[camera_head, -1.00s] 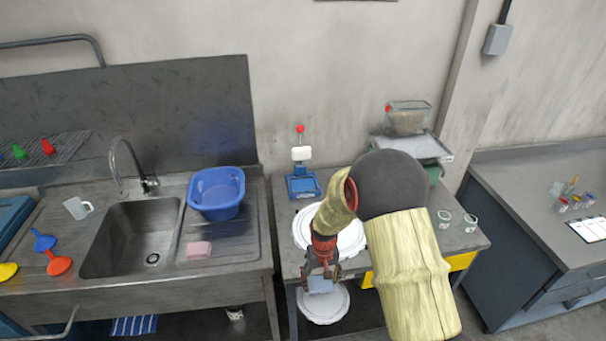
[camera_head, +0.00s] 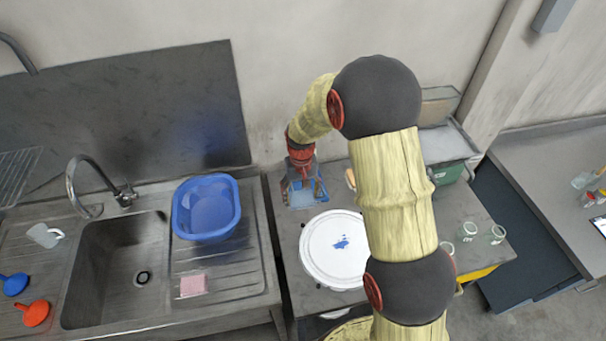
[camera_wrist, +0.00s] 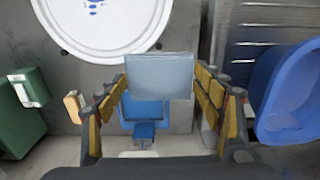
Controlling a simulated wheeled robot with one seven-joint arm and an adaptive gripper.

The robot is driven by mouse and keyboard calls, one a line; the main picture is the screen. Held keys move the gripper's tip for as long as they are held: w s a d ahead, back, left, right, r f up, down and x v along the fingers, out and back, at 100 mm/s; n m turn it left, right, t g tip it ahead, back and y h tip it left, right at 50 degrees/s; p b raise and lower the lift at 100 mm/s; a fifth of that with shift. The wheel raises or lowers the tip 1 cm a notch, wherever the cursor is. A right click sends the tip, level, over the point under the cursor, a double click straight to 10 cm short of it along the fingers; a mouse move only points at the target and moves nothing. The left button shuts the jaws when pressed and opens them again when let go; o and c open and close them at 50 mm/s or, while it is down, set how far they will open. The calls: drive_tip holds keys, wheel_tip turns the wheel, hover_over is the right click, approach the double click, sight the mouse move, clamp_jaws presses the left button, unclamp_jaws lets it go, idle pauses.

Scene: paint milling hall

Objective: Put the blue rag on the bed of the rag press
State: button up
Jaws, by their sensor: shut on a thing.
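My gripper (camera_head: 303,188) is shut on the blue rag (camera_wrist: 160,75), a flat pale grey-blue square pinched between the fingers in the wrist view. In the head view my gripper hides most of it. The rag press (camera_wrist: 143,112), with a bright blue frame, shows behind and below the rag in the wrist view. In the head view its blue base (camera_head: 307,199) shows around the fingers, and my gripper covers its upper part. The rag is over or just in front of the press; I cannot tell whether it touches the bed.
A round white lid (camera_head: 318,245) with blue spots lies on the table in front of the press. A blue basin (camera_head: 207,208) stands left by the sink (camera_head: 115,270). A small tan block (camera_wrist: 73,103) and a green box (camera_wrist: 20,115) are beside the press. Glass jars (camera_head: 468,231) stand right.

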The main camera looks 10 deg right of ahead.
drive_tip(key=w+d+f, duration=0.1)
drive_tip(key=w+f, duration=0.2)
drive_tip(key=w, duration=0.1)
drive_tip(key=w+d+f+p, duration=0.1)
drive_tip(key=w+d+f, duration=0.1)
drive_tip(key=w+f, duration=0.1)
drive_tip(key=w+d+f+p, duration=0.1)
drive_tip(key=w+d+f, duration=0.1)
drive_tip(key=w, duration=0.4)
drive_tip(key=shift+d+f, duration=0.15)
drive_tip(key=shift+f, duration=0.3)
drive_tip(key=shift+w+d+f, duration=0.1)
drive_tip(key=shift+w+f, duration=0.15)
drive_tip(key=shift+f, duration=0.2)
drive_tip(key=shift+f+p, duration=0.65)
drive_tip(key=shift+f, duration=0.85)
drive_tip(key=shift+f, duration=0.15)
drive_tip(key=o, duration=1)
drive_tip(key=shift+o, duration=0.2)
